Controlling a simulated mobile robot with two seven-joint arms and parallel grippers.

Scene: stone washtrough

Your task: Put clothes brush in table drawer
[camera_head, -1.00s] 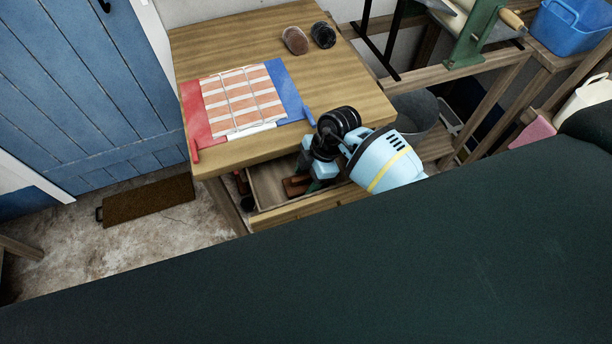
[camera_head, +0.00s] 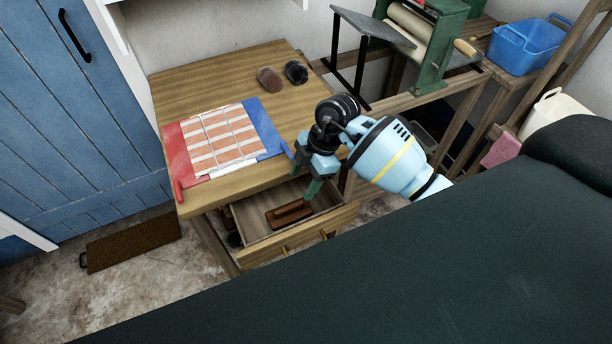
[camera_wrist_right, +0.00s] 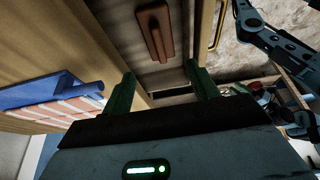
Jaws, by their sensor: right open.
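The clothes brush (camera_head: 290,213), brown and wooden with a raised handle, lies inside the open table drawer (camera_head: 298,238). It also shows in the right wrist view (camera_wrist_right: 155,32), lying on the drawer floor. My right gripper (camera_head: 307,172) is open and empty. It is above the drawer's right part, beside the table edge, apart from the brush. Its two green fingers (camera_wrist_right: 162,85) are spread in the right wrist view with nothing between them. My left gripper does not show in the head view.
A green mangle (camera_head: 432,45) and blue tub (camera_head: 527,47) stand right.

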